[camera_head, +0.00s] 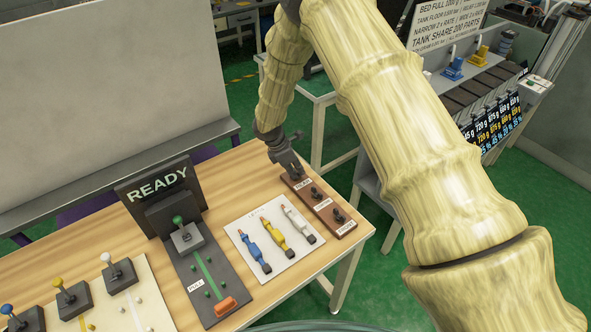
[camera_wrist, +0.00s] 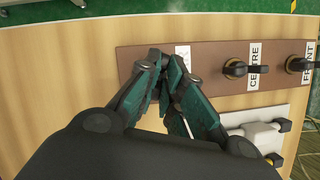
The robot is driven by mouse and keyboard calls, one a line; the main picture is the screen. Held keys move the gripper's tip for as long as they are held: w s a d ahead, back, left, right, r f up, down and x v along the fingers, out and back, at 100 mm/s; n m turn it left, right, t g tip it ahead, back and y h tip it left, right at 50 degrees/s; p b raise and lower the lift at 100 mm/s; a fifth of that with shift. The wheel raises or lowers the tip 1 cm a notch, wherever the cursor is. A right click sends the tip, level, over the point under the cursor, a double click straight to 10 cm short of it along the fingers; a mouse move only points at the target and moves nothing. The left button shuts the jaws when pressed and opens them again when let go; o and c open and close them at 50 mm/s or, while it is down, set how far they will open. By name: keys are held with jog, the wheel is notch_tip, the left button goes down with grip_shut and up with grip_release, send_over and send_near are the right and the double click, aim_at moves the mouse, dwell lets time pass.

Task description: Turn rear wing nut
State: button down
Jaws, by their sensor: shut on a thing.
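A brown board (camera_wrist: 213,68) in the wrist view carries black wing nuts with white labels. The centre wing nut (camera_wrist: 235,69) and the front wing nut (camera_wrist: 298,64) are in plain view to the right of my gripper (camera_wrist: 168,62). The fingers are closed together at the board's left end, beside a partly covered white label. The rear wing nut is hidden behind the fingers, which are shut on it. In the head view my gripper (camera_head: 293,172) points down at the board's far end, with the centre nut (camera_head: 316,192) and front nut (camera_head: 339,214) nearer.
A white plate (camera_head: 296,261) with blue, yellow and white handled pieces lies left of the board. A dark "READY" sign (camera_head: 158,181) and a lever panel (camera_head: 200,268) stand further left. The wooden table's (camera_head: 235,180) right edge is close to the board.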

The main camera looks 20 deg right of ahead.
jog(key=shift+f+m, duration=0.1)
jog(key=shift+m, duration=0.3)
jog(key=shift+w+m+g+b, duration=0.1)
jog(key=shift+m+g+b, duration=0.3)
jog(key=shift+m+b, duration=0.2)
jog(key=m+b, duration=0.1)
jog(key=m, duration=0.1)
jog(key=m+g, duration=0.1)
jog(key=m, duration=0.1)
jog(key=shift+w+g+y+b, duration=0.1)
jog(key=shift+g+y+b, duration=0.2)
jog(key=shift+b, duration=0.05)
jog(key=m+g+y+b, duration=0.1)
jog(key=m, duration=0.3)
jog(key=shift+w+d+m, duration=0.1)
jog(key=shift+m, duration=0.2)
jog(key=shift+m+g+y+b, duration=0.3)
jog(key=shift+m+y+b, duration=0.25)
jog(key=shift+m, duration=0.65)
jog(key=shift+r+m, duration=0.2)
jog(key=shift+m, duration=0.1)
jog(key=c, duration=1.6)
grip_release()
jog(key=shift+o, duration=0.2)
